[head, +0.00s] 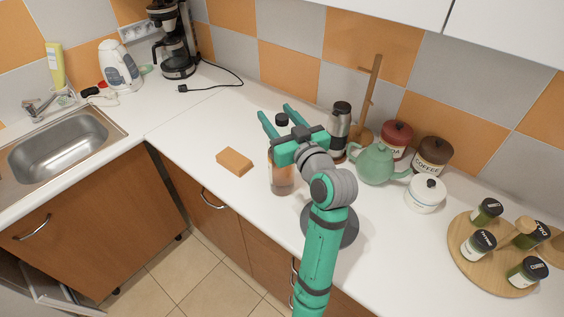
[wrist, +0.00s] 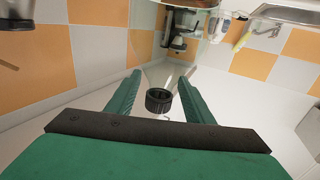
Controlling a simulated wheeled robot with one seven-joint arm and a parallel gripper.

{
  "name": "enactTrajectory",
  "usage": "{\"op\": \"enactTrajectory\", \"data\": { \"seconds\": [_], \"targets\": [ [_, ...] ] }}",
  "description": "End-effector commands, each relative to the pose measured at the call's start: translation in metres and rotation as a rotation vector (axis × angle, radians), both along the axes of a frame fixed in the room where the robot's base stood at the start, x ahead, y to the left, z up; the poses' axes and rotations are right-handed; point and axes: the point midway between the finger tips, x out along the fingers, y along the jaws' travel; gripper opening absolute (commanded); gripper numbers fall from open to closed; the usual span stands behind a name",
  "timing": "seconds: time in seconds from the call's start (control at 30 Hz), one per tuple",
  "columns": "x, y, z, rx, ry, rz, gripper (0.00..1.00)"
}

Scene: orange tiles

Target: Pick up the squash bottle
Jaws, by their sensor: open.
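The squash bottle (head: 282,182) stands upright on the white counter, its clear lower body showing pinkish-orange below my gripper. Its black cap shows just above the gripper, and its middle is hidden behind the gripper and wrist. My gripper (head: 276,113) is open, with its two green fingers pointing to the back left, and the cap appears between them. In the wrist view the black cap (wrist: 158,101) lies between the open fingers (wrist: 160,80), with clear bottle walls faintly visible around it. I cannot tell whether either finger touches the bottle.
An orange-brown sponge-like block (head: 235,161) lies left of the bottle. A steel flask (head: 340,130), a green teapot (head: 375,166) and a white jar (head: 426,194) stand to the right. A round board (head: 462,262) holds spice jars. The counter's back left is mostly clear.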

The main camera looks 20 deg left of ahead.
Motion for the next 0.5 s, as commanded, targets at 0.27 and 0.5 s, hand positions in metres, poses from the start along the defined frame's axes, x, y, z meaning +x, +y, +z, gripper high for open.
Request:
{"op": "enactTrajectory", "data": {
  "seconds": [0.27,0.5],
  "targets": [
    [0.0109,0.0102,0.0002,0.001,-0.001,-0.001,0.47],
    [0.0106,0.0097,0.0002,0.001,-0.001,-0.001,0.21]
  ]
}}
